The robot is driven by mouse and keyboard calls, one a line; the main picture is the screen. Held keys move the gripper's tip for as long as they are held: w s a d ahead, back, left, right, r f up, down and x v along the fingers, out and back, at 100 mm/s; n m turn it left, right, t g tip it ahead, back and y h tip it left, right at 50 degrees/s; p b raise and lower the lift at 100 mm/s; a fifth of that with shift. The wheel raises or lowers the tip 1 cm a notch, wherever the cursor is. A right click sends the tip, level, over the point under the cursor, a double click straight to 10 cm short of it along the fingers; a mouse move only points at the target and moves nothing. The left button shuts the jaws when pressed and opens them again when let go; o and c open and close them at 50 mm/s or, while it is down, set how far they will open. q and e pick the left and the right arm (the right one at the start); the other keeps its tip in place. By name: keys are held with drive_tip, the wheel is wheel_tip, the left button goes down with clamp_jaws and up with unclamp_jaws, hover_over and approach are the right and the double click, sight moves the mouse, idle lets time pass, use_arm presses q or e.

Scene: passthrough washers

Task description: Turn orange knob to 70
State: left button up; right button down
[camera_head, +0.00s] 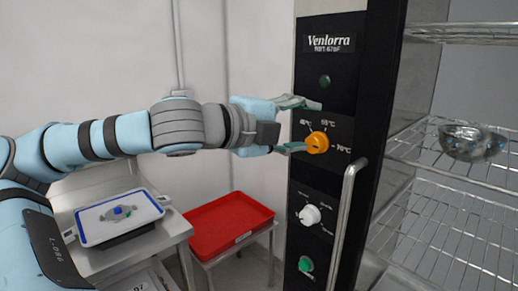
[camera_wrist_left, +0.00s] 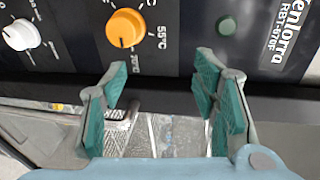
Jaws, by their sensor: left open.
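The orange knob (camera_head: 317,142) is on the black panel of the washer, below a dark green button. Its dial has a label at upper left, 55 °C above and 70 °C at right. My left gripper (camera_head: 309,126) is open and empty. In the left wrist view its spread fingers (camera_wrist_left: 162,72) stand below the knob, which is not between them. My right gripper is not in view.
A white knob (camera_head: 310,215) and a green knob (camera_head: 306,264) sit lower on the panel. A metal handle (camera_head: 345,220) stands right of them. A red tray (camera_head: 228,222) and a blue-rimmed tray (camera_head: 88,236) are at left. A metal bowl (camera_head: 472,142) rests on a wire rack.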

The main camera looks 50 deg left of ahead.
use_arm(q)
drive_tip(key=s+d+r+b, duration=0.1)
drive_tip(key=s+b, duration=0.3)
drive_tip(key=s, duration=0.6)
drive_tip(key=shift+s, duration=0.35)
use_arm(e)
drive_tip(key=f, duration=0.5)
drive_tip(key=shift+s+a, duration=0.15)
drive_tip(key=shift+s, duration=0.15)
use_arm(q)
drive_tip(key=shift+a, duration=0.1)
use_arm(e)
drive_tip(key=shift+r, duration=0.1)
